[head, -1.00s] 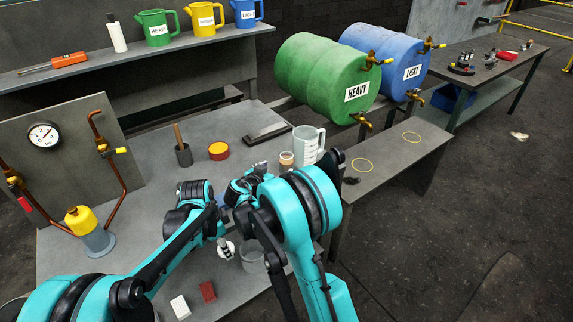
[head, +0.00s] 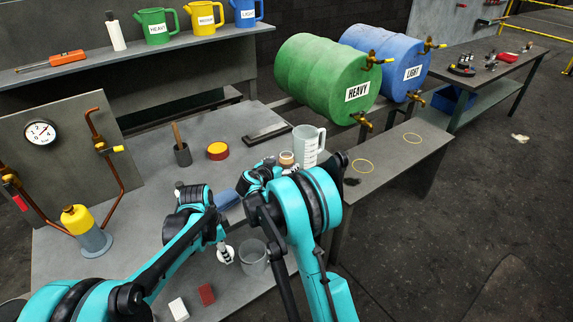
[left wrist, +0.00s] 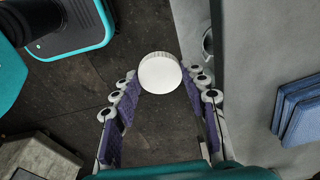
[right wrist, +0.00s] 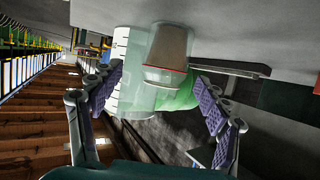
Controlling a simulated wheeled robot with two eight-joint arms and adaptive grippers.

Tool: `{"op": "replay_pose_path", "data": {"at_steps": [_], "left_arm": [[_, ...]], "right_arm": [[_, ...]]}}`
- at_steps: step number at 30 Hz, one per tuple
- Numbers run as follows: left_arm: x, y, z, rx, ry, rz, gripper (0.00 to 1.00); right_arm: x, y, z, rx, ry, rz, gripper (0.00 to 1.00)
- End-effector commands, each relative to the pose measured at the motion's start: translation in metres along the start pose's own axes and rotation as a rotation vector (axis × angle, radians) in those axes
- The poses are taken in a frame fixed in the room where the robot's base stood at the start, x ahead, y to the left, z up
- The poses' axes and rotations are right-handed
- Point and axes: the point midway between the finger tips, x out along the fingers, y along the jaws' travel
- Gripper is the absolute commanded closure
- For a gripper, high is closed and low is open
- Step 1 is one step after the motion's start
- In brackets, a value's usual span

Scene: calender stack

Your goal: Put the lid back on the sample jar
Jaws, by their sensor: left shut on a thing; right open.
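The sample jar (head: 287,159) stands on the bench beside the clear measuring jug (head: 310,146), with brownish contents. In the right wrist view the jar (right wrist: 168,50) is ahead of my open right gripper (right wrist: 159,80), roughly between the finger directions, with the jug (right wrist: 122,60) close behind and left. I cannot tell whether the fingers reach around it. In the head view my right gripper (head: 268,168) is just left of the jar. My left gripper (left wrist: 160,85) is shut on the round white lid (left wrist: 160,73). The lid (head: 226,255) hangs near the bench's front edge, away from the jar.
A blue folded cloth (left wrist: 300,110) lies on the bench.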

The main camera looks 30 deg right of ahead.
Motion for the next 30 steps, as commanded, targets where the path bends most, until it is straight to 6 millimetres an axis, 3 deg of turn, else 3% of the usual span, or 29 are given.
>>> {"op": "replay_pose_path", "data": {"at_steps": [5, 15, 25, 26, 30], "left_arm": [[0.004, 0.000, 0.001, 0.000, 0.000, 0.000, 0.65], [0.025, 0.000, 0.003, 0.000, 0.000, 0.000, 0.65], [0.024, 0.000, 0.003, 0.000, 0.000, 0.000, 0.65], [0.024, 0.000, 0.003, 0.000, 0.000, 0.000, 0.65], [0.024, 0.000, 0.003, 0.000, 0.000, 0.000, 0.65]], "right_arm": [[0.007, -0.002, 0.002, 0.001, 0.000, 0.001, 0.24], [0.051, -0.007, 0.005, 0.001, 0.000, 0.001, 0.24], [0.052, -0.007, 0.004, 0.000, 0.000, 0.000, 0.24], [0.052, -0.007, 0.004, 0.000, 0.000, 0.000, 0.30], [0.052, -0.007, 0.004, 0.000, 0.000, 0.000, 0.66]]}}
